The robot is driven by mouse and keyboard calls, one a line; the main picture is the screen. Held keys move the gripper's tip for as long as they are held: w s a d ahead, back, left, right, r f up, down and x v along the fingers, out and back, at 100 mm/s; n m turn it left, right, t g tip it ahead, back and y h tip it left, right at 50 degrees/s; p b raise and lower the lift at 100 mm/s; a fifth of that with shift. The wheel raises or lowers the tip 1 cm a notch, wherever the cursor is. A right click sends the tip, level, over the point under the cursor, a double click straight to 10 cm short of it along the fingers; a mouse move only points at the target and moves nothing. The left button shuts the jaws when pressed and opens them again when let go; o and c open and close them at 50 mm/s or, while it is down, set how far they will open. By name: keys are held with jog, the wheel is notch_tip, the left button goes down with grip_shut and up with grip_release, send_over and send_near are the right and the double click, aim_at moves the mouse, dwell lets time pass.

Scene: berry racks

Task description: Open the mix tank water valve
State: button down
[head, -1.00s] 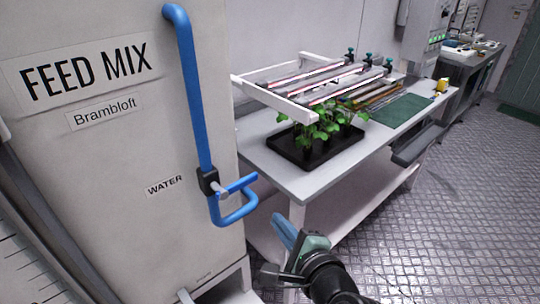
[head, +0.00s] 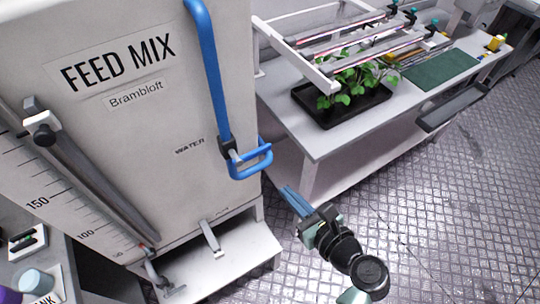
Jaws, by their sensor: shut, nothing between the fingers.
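The mix tank (head: 190,185) is a large pale cabinet labelled FEED MIX, on the left of the head view. A blue water pipe (head: 208,70) runs down its front right side. At its lower end is a black valve body (head: 228,149) with a blue lever (head: 255,149) pointing right, above the pipe's bent outlet. A small WATER label (head: 189,146) is left of the valve. My gripper (head: 287,190) is shut and empty, with its blue fingers pointing up and left. In the picture it is below and right of the valve, apart from it.
A white bench (head: 318,138) on the right holds a black plant tray (head: 345,108) under a light rack and a green mat (head: 441,65). A slanting grey bar (head: 98,175) and a level scale are on the tank's left side. The metal floor at right is clear.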

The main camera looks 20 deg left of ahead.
jog(key=w+a+p, duration=0.3)
jog(key=w+a, duration=0.2)
jog(key=a, duration=0.2)
jog(key=shift+w+a+r, duration=0.2)
jog(key=shift+w+r, duration=0.15)
jog(key=shift+w, duration=0.05)
